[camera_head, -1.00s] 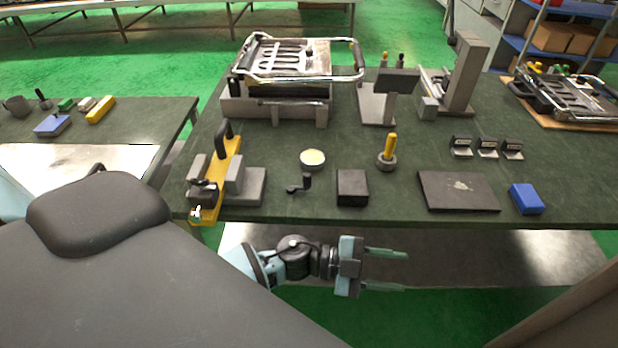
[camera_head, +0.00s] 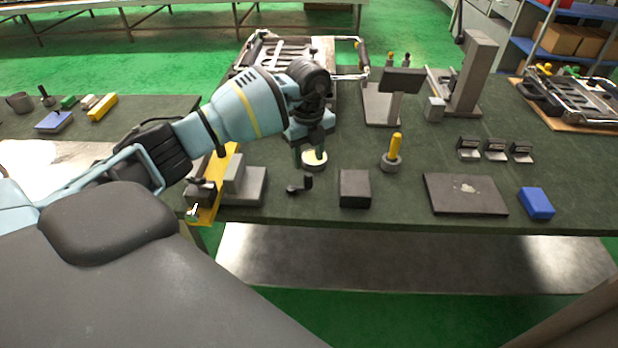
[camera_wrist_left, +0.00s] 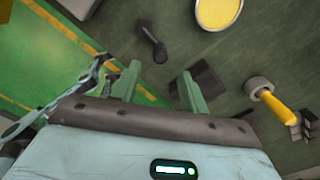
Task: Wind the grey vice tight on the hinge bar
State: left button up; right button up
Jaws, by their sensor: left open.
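A grey block assembly, which looks like the grey vice (camera_head: 248,185), stands at the table's front left corner. A yellow bar (camera_head: 207,205) runs between its blocks, with a small black and silver fitting at its front end; I cannot tell whether this is the hinge bar. My left arm hides the bar's far part. My left gripper (camera_head: 310,155) points down, open and empty, over the round tin of cream-coloured material (camera_head: 315,163). In the left wrist view its green fingers (camera_wrist_left: 160,88) stand apart with nothing between them. A small black crank (camera_head: 300,186) lies nearby; it also shows there (camera_wrist_left: 152,42).
A black block (camera_head: 355,188), a yellow-handled tool (camera_head: 394,150), a dark plate (camera_head: 465,193) and a blue block (camera_head: 537,203) stand to the right. A framed metal appliance (camera_head: 275,52) is behind my left arm. The front middle of the table has bare patches.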

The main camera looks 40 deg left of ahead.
aim_at(308, 174)
pick_arm(q)
jog(key=shift+f, duration=3.95)
grip_shut()
jog(key=shift+s+d+r, duration=0.1)
